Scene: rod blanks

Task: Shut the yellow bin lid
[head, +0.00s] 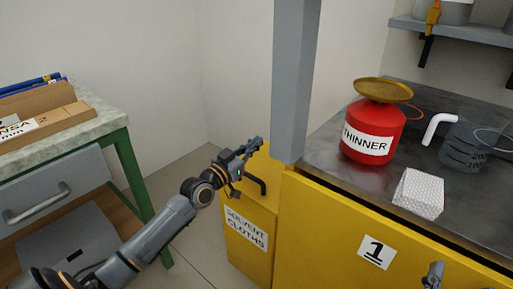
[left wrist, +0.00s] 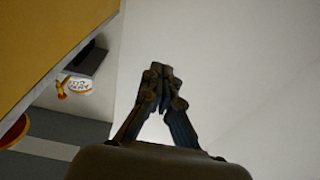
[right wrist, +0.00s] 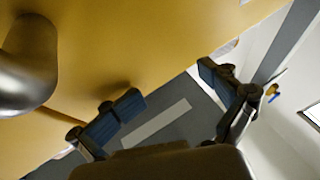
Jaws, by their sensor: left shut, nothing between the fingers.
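The yellow bin (head: 249,255) stands on the floor left of the yellow workbench, with a "SOLVENT CLOTHS" label on its front. Its yellow lid (head: 263,163) shows at the top, with a black handle (head: 258,184) near it. The lid's exact angle is hard to tell. My left gripper (head: 257,145) is at the lid's upper left edge; contact cannot be told. Its fingers are together and empty in the left wrist view (left wrist: 162,75). My right gripper (head: 433,272) is before the workbench front; its fingers are spread with nothing between them in the right wrist view (right wrist: 170,83).
A grey post (head: 294,80) rises just right of the bin. The workbench top (head: 325,160) holds a red thinner can (head: 372,120), a white patterned block (head: 418,193) and a clear jug (head: 462,147). A green-framed table (head: 128,165) stands at left, with open floor between.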

